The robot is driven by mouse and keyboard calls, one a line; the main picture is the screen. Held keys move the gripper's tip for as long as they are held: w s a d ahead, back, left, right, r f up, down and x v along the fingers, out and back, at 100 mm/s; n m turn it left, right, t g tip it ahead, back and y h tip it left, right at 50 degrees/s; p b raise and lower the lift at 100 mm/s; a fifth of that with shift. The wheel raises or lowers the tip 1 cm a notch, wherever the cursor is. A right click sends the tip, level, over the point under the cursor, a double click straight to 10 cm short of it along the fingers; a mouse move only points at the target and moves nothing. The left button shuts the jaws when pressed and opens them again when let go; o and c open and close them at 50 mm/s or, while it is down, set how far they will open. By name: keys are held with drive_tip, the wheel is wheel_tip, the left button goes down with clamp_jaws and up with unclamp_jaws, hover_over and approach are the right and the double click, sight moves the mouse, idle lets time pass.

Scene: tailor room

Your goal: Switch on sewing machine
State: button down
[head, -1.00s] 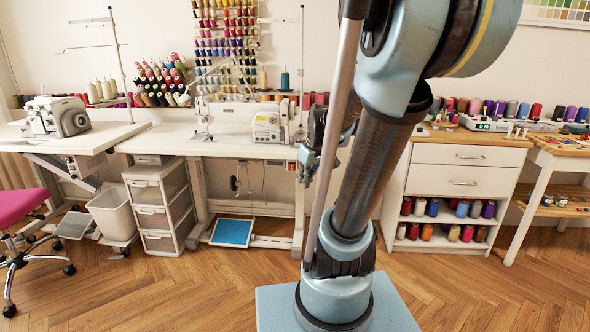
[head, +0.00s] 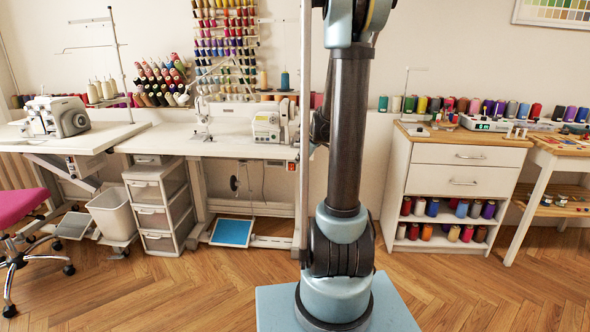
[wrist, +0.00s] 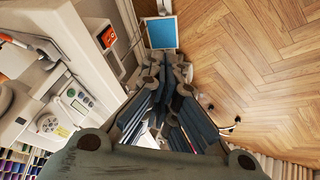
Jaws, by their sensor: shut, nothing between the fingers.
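The white sewing machine (head: 267,122) stands on a white table against the wall in the head view. A small red switch (head: 291,166) sits under the table's right front edge. In the wrist view the red switch (wrist: 108,37) is on a box at upper left, and the machine's control panel (wrist: 70,105) shows at left. My gripper (wrist: 168,72) shows in the middle of the wrist view, shut and empty. It is to the right of the switch in that picture and apart from it. My arm hides the gripper in the head view.
A blue pedal (head: 232,232) lies on the floor under the table (head: 225,150). Another machine (head: 60,117) stands on the left table. A white drawer unit (head: 160,205) is beside the table legs. A cabinet (head: 468,165) stands at right.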

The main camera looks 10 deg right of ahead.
sight(292, 167)
drive_tip(key=w+d+f+n, duration=0.2)
drive_tip(key=w, duration=0.4)
drive_tip(key=shift+w+f+t, duration=0.3)
drive_tip(key=shift+f+t, duration=0.05)
drive_tip(key=shift+t, duration=0.05)
drive_tip(key=shift+a+f, duration=0.1)
drive_tip(key=shift+w+a+f, duration=0.25)
drive_tip(key=shift+w+f, duration=0.9)
drive_tip(key=shift+w, duration=0.45)
drive_tip(key=shift+w+a+f, duration=0.25)
drive_tip(key=shift+w+f, duration=0.9)
drive_tip(key=shift+w, duration=0.45)
drive_tip(key=shift+w+a+f, duration=0.25)
drive_tip(key=shift+w+f, duration=0.9)
drive_tip(key=shift+w, duration=0.45)
